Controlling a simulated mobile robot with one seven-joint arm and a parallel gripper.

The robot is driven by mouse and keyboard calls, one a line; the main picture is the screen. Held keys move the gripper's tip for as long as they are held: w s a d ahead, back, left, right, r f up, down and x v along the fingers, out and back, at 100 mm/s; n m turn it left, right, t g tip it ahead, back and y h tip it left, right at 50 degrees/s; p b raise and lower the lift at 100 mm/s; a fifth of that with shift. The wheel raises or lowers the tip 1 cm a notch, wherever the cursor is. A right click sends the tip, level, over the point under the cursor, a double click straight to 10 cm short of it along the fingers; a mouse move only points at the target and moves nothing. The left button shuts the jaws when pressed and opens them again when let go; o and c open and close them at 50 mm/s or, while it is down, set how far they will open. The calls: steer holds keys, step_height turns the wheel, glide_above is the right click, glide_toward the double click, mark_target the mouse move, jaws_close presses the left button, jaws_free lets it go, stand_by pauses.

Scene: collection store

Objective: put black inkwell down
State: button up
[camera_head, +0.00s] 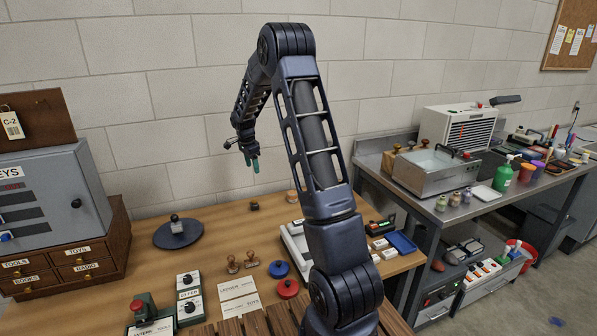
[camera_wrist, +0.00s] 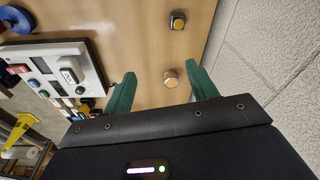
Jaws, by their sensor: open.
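The black inkwell (camera_head: 254,206) appears as a small dark block standing on the wooden desk near the wall. In the wrist view, a black square body with a yellowish round top (camera_wrist: 178,20) appears to be the same inkwell, beyond the fingertips. My gripper (camera_head: 255,163) hangs above the desk, near the wall. Its two green fingers (camera_wrist: 160,70) are apart with nothing held between them. A small round tan-topped pot (camera_wrist: 170,78) stands on the desk below, showing between the fingers; it also appears in the head view (camera_head: 292,196), right of the inkwell.
A dark round plate (camera_head: 178,234) with a small object on it lies at left. Bare desk (camera_head: 220,215) lies between plate and inkwell. The wall (camera_head: 180,160) is close behind.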

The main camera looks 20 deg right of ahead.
steer(key=s+d+r+n+t, duration=0.25)
steer(key=s+r+n, duration=0.45)
steer(key=s+r, duration=1.3)
steer(key=s+d+f+n+t+y, duration=0.1)
steer(key=s+n, duration=0.7)
steer(key=s, duration=2)
